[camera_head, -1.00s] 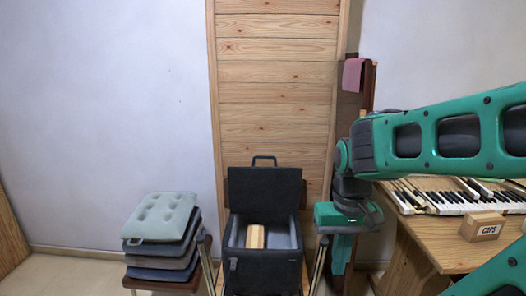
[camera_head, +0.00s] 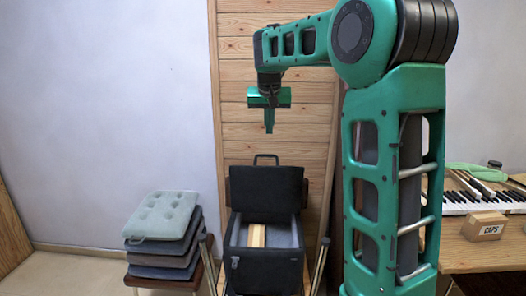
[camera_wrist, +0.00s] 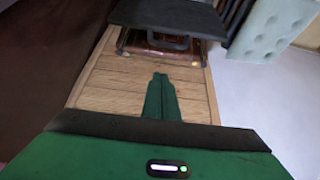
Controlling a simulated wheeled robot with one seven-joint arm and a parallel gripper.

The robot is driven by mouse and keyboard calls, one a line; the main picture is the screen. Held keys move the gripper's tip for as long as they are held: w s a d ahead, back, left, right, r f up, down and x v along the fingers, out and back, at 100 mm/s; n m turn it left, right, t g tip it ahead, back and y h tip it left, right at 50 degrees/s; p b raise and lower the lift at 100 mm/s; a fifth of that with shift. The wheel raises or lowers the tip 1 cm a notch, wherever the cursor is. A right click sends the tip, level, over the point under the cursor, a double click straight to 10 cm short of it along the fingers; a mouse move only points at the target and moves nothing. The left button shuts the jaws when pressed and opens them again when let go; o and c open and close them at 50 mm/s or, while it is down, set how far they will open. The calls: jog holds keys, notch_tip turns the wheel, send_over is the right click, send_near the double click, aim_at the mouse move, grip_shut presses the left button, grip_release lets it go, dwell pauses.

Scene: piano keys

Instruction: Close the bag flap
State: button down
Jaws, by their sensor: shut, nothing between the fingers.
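The dark bag (camera_head: 264,265) stands on a seat in the head view, with its flap (camera_head: 265,190) standing up at the back and a handle (camera_head: 265,158) at the flap's top edge. The bag is open, and a light wooden block (camera_head: 256,235) shows inside. My gripper (camera_head: 269,128) points down above the raised flap, shut and empty, clear of it. In the wrist view the fingertips (camera_wrist: 160,78) are together, and the flap's top edge with the handle (camera_wrist: 160,40) lies beyond them.
A stack of cushions (camera_head: 163,225) stands left of the bag; it also shows in the wrist view (camera_wrist: 270,25). A wooden panel (camera_head: 235,85) rises behind the bag. At the right, a table holds piano keys (camera_head: 480,200) and a CAPS box (camera_head: 479,226).

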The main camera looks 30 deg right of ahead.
notch_tip(320, 180, down, 9)
jog(key=w, duration=0.2)
jog(key=shift+w+d, duration=0.2)
dwell(0.5)
jog(key=shift+a, duration=0.15)
